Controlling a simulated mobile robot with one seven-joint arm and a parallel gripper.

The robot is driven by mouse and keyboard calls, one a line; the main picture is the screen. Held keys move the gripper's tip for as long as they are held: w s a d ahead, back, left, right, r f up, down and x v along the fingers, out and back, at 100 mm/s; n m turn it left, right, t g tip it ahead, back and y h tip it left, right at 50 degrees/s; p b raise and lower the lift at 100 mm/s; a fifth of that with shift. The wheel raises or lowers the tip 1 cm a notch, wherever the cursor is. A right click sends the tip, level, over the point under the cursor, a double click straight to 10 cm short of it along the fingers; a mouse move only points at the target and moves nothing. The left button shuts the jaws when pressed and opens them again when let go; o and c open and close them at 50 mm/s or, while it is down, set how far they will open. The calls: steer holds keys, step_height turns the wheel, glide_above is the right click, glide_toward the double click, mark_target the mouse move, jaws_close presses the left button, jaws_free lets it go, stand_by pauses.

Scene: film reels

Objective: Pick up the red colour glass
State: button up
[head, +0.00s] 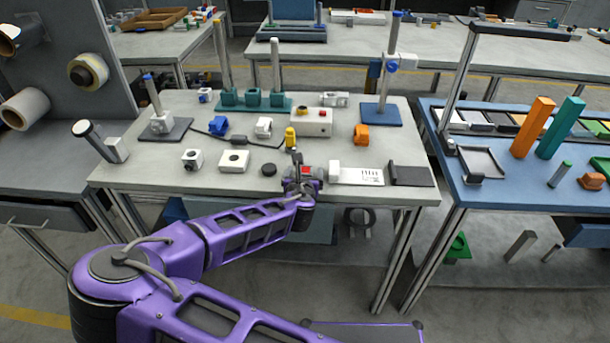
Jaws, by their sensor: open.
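A small red piece (306,170), likely the red colour glass, shows near the front edge of the grey-white workbench (215,108). My gripper (297,172) is at the end of the purple arm, over the front of this bench, right beside the red piece in the picture. It is open. The wrist hides part of the red piece and its surroundings, so I cannot tell whether the fingers touch it or stand around it.
Right of the gripper lie a white block with a plate (358,176) and a dark flat piece (411,176). A black puck (269,170) and yellow piece (290,138) are close. Behind stand a control box (311,124) and orange block (361,135). A blue table (520,195) is at right.

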steer(key=shift+w+f, duration=0.1)
steer(key=shift+w, duration=0.1)
jaws_close()
stand_by(0.3)
